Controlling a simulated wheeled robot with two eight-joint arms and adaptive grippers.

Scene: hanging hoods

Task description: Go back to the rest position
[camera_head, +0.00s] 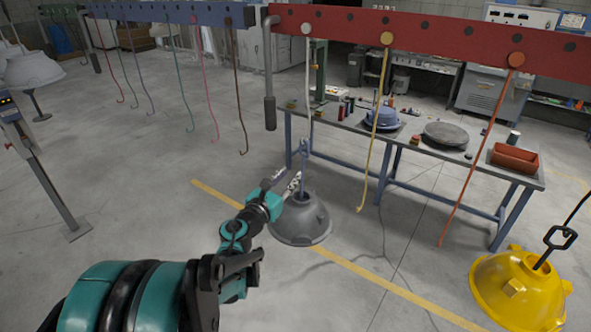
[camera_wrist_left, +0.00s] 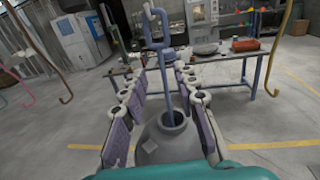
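My left gripper (camera_head: 286,187) is beside the blue rod (camera_head: 304,172) of the grey hood (camera_head: 300,222). In the left wrist view its two fingers (camera_wrist_left: 162,88) stand apart on either side of the rod (camera_wrist_left: 167,85), with gaps to it, so it is open. The grey hood (camera_wrist_left: 167,138) is below the fingers, upright. A white hook (camera_head: 307,90) comes down from the red beam (camera_head: 450,32) to the loop at the rod's top. The hood seems to hang from it, but the contact is too small to tell. My right gripper is not in view.
A yellow hood (camera_head: 518,288) with a dark chain is at the lower right. Yellow (camera_head: 376,130) and orange (camera_head: 478,160) hooks hang empty from the red beam. Several empty hooks hang from the blue beam (camera_head: 170,13). A workbench (camera_head: 470,160) stands behind. Floor at left is mostly clear.

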